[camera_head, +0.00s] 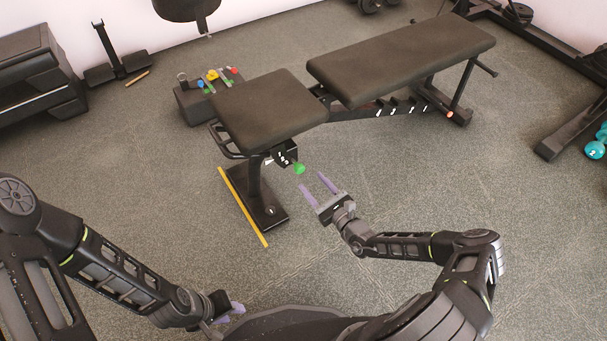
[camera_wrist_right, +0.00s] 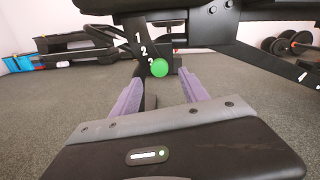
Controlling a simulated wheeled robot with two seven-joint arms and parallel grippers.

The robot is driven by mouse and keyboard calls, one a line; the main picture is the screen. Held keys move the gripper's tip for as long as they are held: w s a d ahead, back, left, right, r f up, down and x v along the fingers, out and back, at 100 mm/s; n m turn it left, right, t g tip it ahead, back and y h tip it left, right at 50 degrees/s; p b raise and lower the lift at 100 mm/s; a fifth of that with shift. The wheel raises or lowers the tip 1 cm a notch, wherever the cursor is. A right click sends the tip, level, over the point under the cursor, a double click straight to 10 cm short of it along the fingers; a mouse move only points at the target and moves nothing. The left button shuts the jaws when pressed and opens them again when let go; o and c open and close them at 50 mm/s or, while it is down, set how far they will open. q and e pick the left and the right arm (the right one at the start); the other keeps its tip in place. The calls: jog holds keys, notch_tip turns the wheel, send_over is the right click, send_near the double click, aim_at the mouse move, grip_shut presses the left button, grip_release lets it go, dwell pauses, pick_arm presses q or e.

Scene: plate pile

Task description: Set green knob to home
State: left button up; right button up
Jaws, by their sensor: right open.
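The green knob (camera_head: 299,168) sits on the side of the bench's adjustment bracket, under the seat end. In the right wrist view the green knob (camera_wrist_right: 160,68) is ahead, beside white numbers on the black bracket (camera_wrist_right: 144,42). My right gripper (camera_head: 315,181) is open and empty, its purple fingers pointing toward the knob with a gap left between; its fingers also show in the wrist view (camera_wrist_right: 162,98), one on each side below the knob. My left gripper (camera_head: 235,310) is low near my base, away from the bench; its jaw state is unclear.
The black padded bench (camera_head: 270,110) stands over the knob, on a dark foot (camera_head: 268,212). A yellow strip (camera_head: 243,206) lies on the floor left of the foot. A box with coloured knobs (camera_head: 195,101) is behind. The floor right of my right gripper is clear.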

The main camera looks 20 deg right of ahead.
aim_at(301, 171)
jog(key=b+x, duration=0.2)
jog(key=x, duration=0.3)
jog(key=shift+f, duration=0.15)
jog(key=shift+w+a, duration=0.2)
jog(key=shift+w, duration=0.2)
jog(key=shift+c, duration=0.3)
grip_shut()
dwell(0.6)
